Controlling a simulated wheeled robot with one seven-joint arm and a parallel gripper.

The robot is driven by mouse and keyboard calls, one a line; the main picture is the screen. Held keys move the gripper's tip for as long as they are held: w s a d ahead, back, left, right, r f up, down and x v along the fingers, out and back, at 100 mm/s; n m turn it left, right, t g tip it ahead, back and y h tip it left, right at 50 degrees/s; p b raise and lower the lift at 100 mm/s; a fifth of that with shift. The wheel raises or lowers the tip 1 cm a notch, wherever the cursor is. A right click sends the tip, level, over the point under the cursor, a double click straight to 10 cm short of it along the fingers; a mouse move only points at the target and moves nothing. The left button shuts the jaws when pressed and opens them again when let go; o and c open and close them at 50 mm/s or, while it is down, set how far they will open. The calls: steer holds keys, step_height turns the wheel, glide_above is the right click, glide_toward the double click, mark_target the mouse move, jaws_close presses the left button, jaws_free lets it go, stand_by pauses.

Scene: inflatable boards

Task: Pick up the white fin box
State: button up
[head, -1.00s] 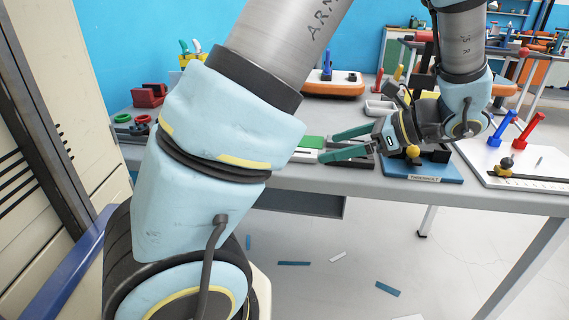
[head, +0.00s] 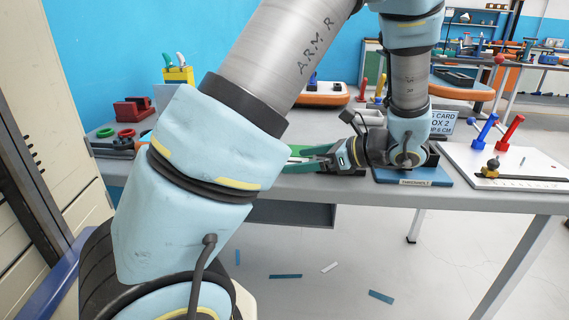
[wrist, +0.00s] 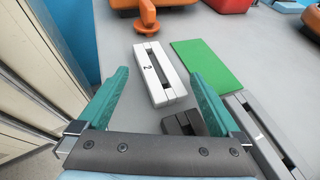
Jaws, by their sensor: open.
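The white fin box (wrist: 149,78) lies on the grey table in the wrist view, a long block with a slot along its top and a dark mark like a 2. My gripper (wrist: 160,77) is open, its green fingers wide apart. In the picture one finger is left of the box and the other right of it. The box lies ahead between them, and I see no contact. In the head view my gripper (head: 288,160) is low over the table's front edge, its tips close to my arm link, which hides most of the box.
A green pad (wrist: 207,66) lies right of the box. A dark block (wrist: 184,124) and a grey slotted box (wrist: 262,135) are nearer my gripper. An orange object (wrist: 147,18) stands behind. A blue board (head: 413,178) and white board (head: 530,172) lie to the right.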

steer(key=shift+x, duration=1.1)
jaws_close()
